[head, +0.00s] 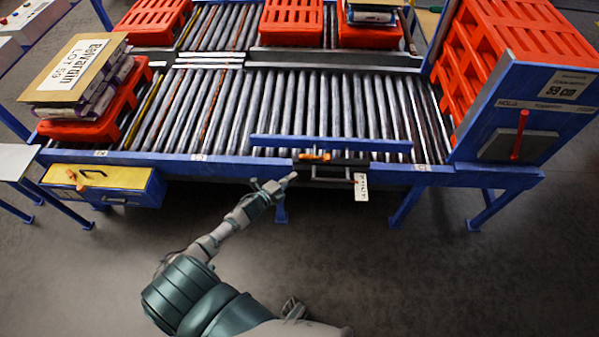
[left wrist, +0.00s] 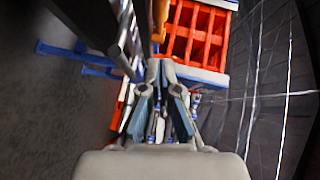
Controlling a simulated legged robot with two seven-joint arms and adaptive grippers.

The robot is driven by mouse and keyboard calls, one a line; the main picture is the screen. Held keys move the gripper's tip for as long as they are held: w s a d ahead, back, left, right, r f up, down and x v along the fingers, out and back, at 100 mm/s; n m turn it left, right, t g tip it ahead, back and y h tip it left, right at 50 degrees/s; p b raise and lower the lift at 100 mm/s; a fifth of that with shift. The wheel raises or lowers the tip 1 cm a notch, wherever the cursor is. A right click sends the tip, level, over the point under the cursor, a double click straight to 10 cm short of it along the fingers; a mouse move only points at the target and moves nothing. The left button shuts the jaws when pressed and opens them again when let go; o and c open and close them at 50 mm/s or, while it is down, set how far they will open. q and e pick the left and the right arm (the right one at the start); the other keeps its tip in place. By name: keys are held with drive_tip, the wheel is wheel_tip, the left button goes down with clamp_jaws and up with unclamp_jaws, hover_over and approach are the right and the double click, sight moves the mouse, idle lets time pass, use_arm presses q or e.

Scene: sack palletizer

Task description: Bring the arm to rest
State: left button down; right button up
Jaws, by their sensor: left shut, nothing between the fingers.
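My left gripper (head: 291,177) is shut and empty. In the head view it is in front of the conveyor's blue front rail (head: 225,160), just below and left of an orange handle (head: 314,156) there. In the left wrist view the fingertips of my left gripper (left wrist: 160,66) are together with nothing between them. An orange piece (left wrist: 160,20) shows just beyond the tips; I cannot tell whether they touch it. My left arm reaches up from the bottom of the head view. I do not make out my right gripper.
The roller conveyor (head: 330,105) fills the back. A red pallet (head: 85,130) with stacked sacks stands at left, above a yellow-topped drawer (head: 97,176). Red pallets (head: 520,35) stand at right beside a blue panel with a red lever (head: 519,135). A white tag (head: 361,187) hangs in front. Floor is clear below.

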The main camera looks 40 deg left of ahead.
use_arm(q)
drive_tip(key=s+a, duration=0.2)
drive_tip(key=s, duration=0.2)
drive_tip(key=s+d+f+n+g+y+p, duration=0.1)
drive_tip(key=s+d+f+n+g+y, duration=0.1)
drive_tip(key=s+d+f+n+g, duration=0.5)
drive_tip(key=s+d+f+n+g+y+p, duration=0.1)
drive_tip(key=s+f+n, duration=0.3)
drive_tip(key=s+f, duration=0.65)
drive_tip(key=s+d+f+n+g, duration=0.2)
drive_tip(key=s+d+f+g, duration=0.1)
drive_tip(key=s, duration=0.4)
drive_tip(key=s+d+f+n+g, duration=0.3)
drive_tip(key=s+d+f, duration=0.2)
drive_tip(key=s+d, duration=0.2)
drive_tip(key=shift+d+f+g+h, duration=0.3)
drive_tip(key=shift+d+f, duration=0.05)
drive_tip(key=shift+d, duration=0.3)
use_arm(e)
drive_tip(key=s+f, duration=0.3)
drive_tip(key=f, duration=0.2)
drive_tip(key=shift+s, duration=0.2)
use_arm(q)
drive_tip(key=shift+a, duration=0.25)
use_arm(e)
drive_tip(key=shift+a, duration=0.1)
use_arm(q)
drive_tip(key=shift+d, duration=0.15)
